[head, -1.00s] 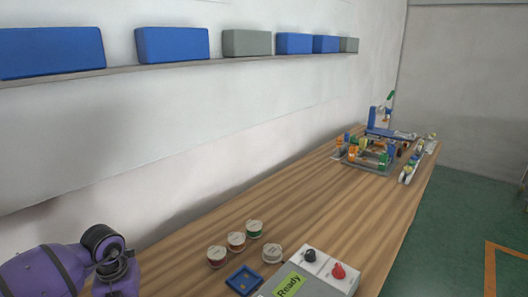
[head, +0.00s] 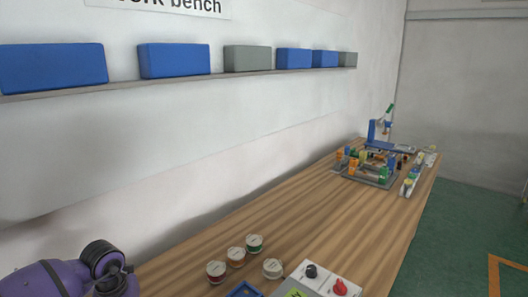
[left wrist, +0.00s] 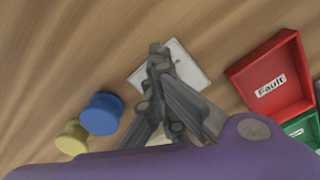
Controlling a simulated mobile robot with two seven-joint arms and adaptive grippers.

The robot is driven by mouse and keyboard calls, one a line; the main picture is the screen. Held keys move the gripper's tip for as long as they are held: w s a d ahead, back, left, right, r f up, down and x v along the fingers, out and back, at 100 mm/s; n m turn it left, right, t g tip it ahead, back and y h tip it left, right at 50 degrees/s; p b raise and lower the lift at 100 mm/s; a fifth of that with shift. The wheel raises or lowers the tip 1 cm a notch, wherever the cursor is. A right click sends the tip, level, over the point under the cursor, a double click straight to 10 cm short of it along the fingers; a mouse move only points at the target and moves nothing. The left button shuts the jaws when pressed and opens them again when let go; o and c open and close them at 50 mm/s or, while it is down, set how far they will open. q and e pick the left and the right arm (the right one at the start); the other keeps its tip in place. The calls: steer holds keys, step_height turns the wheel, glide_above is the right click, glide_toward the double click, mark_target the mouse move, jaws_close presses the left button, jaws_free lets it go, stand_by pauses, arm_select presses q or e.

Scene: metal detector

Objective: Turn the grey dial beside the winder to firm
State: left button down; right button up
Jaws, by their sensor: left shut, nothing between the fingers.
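I cannot make out a grey dial or a winder with certainty. A light panel (head: 325,279) at the bottom of the head view carries a black knob (head: 311,271) and a red knob (head: 340,287). A blue machine (head: 380,133) with a raised green-tipped part stands at the bench's far end, too small for detail. My left gripper (left wrist: 155,50) is shut and empty in the left wrist view, its tips over a light flat plate (left wrist: 190,67) on the wood; contact cannot be told. My right gripper is not in view.
Several reels (head: 236,256) and a blue tray (head: 243,291) stand near the panel. Coloured fixtures (head: 368,168) crowd the far bench. The wood between is clear. The left wrist view shows a red Fault tray (left wrist: 270,80), a blue spool (left wrist: 101,114) and a yellow spool (left wrist: 72,138).

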arm_select(q)
steer(key=shift+s+d+f, duration=0.2)
steer(key=shift+s+f, duration=0.15)
steer(key=shift+f, duration=0.25)
steer(key=shift+w+d, duration=0.25)
steer(key=shift+d, duration=0.1)
steer(key=shift+d+p, duration=0.1)
steer(key=shift+p, duration=0.2)
steer(key=shift+w+d, duration=0.1)
steer(key=shift+d, duration=0.35)
steer(key=shift+w+r, duration=0.1)
steer(key=shift+w, duration=0.05)
